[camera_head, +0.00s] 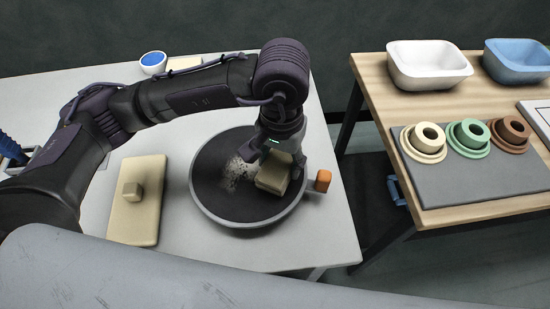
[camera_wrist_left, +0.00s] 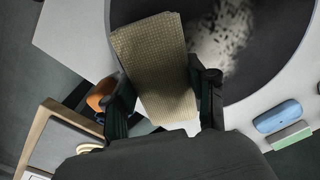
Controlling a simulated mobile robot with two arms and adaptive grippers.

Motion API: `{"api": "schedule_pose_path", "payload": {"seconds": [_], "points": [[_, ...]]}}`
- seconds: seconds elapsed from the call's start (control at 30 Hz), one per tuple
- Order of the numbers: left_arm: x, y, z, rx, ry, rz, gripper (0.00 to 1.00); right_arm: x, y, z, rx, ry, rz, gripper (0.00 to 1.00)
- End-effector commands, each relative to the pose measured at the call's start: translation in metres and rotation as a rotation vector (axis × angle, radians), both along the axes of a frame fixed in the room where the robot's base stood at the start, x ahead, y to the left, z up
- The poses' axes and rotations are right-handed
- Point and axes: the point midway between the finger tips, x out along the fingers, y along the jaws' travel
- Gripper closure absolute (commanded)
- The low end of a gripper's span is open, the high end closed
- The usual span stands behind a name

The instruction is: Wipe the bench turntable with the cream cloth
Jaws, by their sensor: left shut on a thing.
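The bench turntable (camera_head: 215,205) is a dark round disc with a grey rim on the white bench. A pale speckled patch (camera_head: 237,172) of residue lies on it, left of my left gripper (camera_head: 279,170). The patch also shows in the left wrist view (camera_wrist_left: 222,38). My left gripper is shut on the cream cloth (camera_head: 272,178), a folded woven block, over the right part of the disc. In the left wrist view the cloth (camera_wrist_left: 155,62) sits between the two fingers. I cannot tell whether it touches the disc. My right gripper is not in view.
A cream board with a small block (camera_head: 136,215) lies left of the turntable. An orange object (camera_head: 323,181) sits at the bench's right edge. A blue-topped bowl (camera_head: 153,61) stands at the back. A wooden table (camera_head: 372,78) across a gap holds basins and cups.

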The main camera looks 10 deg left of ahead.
Motion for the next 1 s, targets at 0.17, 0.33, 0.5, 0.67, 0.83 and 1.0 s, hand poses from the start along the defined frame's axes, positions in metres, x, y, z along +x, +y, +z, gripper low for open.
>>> {"api": "schedule_pose_path", "payload": {"seconds": [0.17,0.33,0.5,0.67,0.83,1.0], "points": [[0.0001,0.0002,0.0003,0.0,0.0,0.0,0.71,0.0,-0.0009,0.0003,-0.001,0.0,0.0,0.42],[0.0002,0.0003,0.0002,-0.001,0.0,0.0,0.71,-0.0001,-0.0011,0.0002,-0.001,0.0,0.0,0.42],[0.0002,0.0003,-0.0004,-0.001,0.0,0.0,0.71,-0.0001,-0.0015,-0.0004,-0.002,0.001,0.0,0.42],[0.0002,0.0004,-0.0017,-0.001,0.0,0.0,0.71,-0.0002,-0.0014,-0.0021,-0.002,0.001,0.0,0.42],[0.0002,0.0004,-0.003,-0.001,0.0,0.0,0.71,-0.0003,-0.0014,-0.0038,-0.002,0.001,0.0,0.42],[0.0001,0.0004,-0.0043,-0.001,0.0,0.0,0.71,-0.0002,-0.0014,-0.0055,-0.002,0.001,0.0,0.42]]}}
